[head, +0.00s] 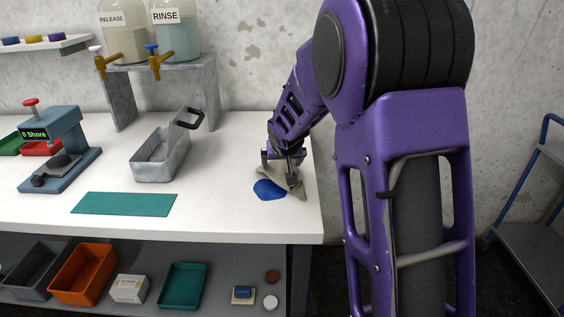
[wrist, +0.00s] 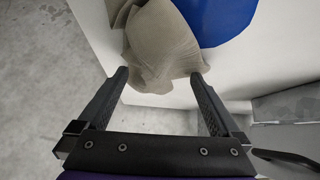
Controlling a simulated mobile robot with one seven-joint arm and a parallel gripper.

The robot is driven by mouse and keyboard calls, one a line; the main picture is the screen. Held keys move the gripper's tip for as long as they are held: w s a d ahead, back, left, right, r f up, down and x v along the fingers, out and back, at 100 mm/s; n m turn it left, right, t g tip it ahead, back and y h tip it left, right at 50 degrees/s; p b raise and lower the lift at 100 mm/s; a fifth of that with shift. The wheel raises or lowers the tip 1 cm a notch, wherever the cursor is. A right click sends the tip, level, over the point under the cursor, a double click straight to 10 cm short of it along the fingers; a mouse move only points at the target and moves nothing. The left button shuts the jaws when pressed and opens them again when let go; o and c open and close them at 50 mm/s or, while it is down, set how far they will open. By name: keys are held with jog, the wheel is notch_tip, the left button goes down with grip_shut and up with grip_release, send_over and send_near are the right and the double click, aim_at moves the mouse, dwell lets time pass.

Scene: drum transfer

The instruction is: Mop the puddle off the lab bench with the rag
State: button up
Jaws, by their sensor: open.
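The blue puddle (head: 269,190) lies on the white lab bench (head: 230,150) near its right end. The beige rag (head: 294,180) lies crumpled on the bench right beside the puddle and seems to overlap its edge. In the wrist view the rag (wrist: 160,45) is ahead of and partly between the fingertips, with the blue puddle (wrist: 218,18) to its right. My gripper (wrist: 160,78) is open, its two fingers spread on either side of the rag's near edge. In the head view my gripper (head: 283,160) is low over the rag and hides part of it.
A grey metal basket with a black handle (head: 160,155) and a green mat (head: 124,204) stand left of the puddle. A durometer stand (head: 60,150) is farther left. RELEASE (head: 122,35) and RINSE (head: 174,35) tanks sit on a raised shelf behind. The bench's right edge is close to the rag.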

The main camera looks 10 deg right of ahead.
jog(key=shift+f, duration=0.1)
jog(key=shift+f, duration=1.05)
jog(key=shift+s+f, duration=0.15)
grip_shut()
dwell(0.4)
